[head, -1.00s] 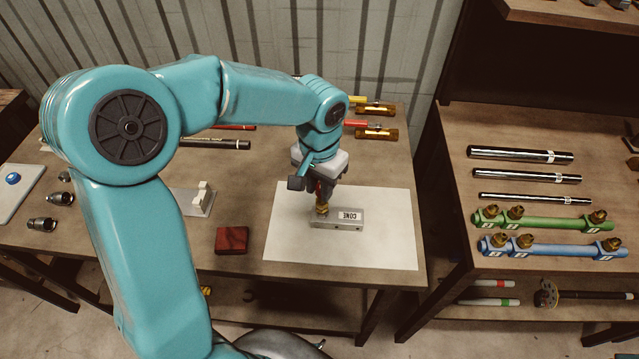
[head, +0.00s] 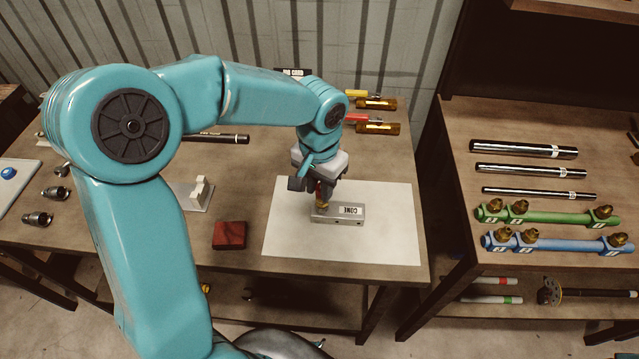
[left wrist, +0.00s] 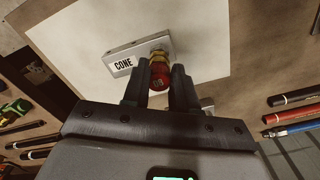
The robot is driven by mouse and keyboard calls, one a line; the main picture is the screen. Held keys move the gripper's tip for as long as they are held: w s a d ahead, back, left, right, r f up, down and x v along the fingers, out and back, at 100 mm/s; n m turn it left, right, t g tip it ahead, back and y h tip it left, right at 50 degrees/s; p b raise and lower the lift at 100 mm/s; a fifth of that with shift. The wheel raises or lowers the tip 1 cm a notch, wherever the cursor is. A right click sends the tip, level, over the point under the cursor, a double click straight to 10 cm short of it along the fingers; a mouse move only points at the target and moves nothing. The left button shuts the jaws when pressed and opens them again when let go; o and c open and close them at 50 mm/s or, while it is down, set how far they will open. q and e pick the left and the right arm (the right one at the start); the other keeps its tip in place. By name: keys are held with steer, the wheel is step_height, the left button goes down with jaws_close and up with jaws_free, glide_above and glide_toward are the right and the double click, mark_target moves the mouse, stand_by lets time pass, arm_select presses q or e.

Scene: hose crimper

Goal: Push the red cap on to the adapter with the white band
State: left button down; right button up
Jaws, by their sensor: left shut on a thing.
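My left gripper (head: 321,197) is over the white sheet, pointing down at the cone block; it also shows in the left wrist view (left wrist: 160,88). It is shut on the red cap (left wrist: 160,76), which sits between its fingertips. The brass adapter (left wrist: 158,55) stands at one end of the grey block marked CONE (head: 350,214). The cap is in line with the adapter and looks to be at its top; I cannot tell how far it is on. I cannot make out a white band on this adapter. My right gripper is not in view.
The block lies on a white sheet (head: 390,240), with bare sheet around it. A dark red box (head: 229,235) and a pale stand (head: 199,192) are to the left. Green (head: 550,217) and blue (head: 570,243) racks holding brass fittings lie on the right-hand table.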

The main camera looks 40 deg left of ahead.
mark_target(319, 191)
arm_select(q)
steer(key=shift+f, duration=0.3)
steer(key=c, duration=0.8)
jaws_free()
steer(key=shift+w, duration=0.1)
steer(key=shift+r, duration=0.1)
step_height(319, 191, up, 16)
steer(key=shift+r, duration=0.15)
